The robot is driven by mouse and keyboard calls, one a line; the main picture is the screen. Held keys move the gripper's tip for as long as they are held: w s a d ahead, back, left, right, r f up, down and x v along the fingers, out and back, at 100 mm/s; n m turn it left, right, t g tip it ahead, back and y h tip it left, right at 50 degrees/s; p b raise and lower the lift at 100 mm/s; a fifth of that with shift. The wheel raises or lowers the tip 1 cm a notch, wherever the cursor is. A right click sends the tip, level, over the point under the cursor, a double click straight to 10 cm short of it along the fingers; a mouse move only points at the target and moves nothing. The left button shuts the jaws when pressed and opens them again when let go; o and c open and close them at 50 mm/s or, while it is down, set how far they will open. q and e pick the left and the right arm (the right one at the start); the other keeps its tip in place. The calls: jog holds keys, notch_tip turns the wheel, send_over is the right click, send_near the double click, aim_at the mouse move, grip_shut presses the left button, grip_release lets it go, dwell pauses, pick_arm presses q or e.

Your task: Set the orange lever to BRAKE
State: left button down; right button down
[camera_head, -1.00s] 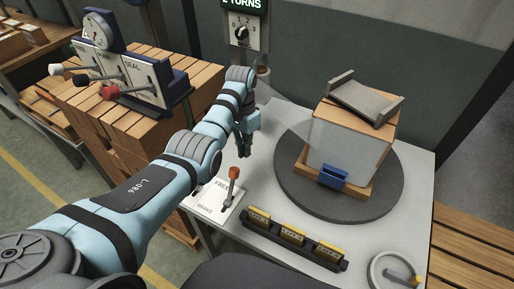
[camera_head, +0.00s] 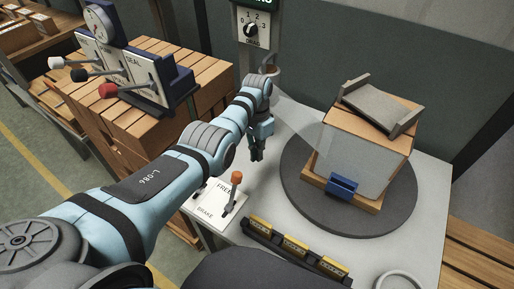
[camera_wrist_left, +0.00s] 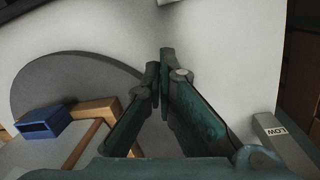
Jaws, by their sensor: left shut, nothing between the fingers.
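The orange lever (camera_head: 237,178) stands on a white plate (camera_head: 205,212) marked FREE and BRAKE, at the table's left front corner. Its orange knob is at the end beside the word FREE, away from the word BRAKE. My left gripper (camera_head: 257,155) is above the table behind the lever, apart from it, with fingers pointing down. In the left wrist view the fingertips (camera_wrist_left: 160,70) are together and empty over the pale table top. The lever does not show in that view. My right gripper is not in view.
A dark turntable (camera_head: 300,205) right of my gripper carries a wrapped box (camera_head: 365,150) with a blue bracket (camera_head: 342,187). A rack with yellow-topped blocks (camera_head: 295,245) lies along the front edge. A panel with several levers (camera_head: 130,65) stands on wooden crates at left.

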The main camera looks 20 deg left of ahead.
pick_arm(q)
jog(key=s+f+p, duration=0.1)
jog(key=s+a+p, duration=0.1)
jog(key=s, duration=0.1)
jog(key=s+f+p, duration=0.1)
jog(key=shift+s+a+f, duration=0.15)
jog(key=shift+f, duration=0.2)
jog(key=shift+p, duration=0.35)
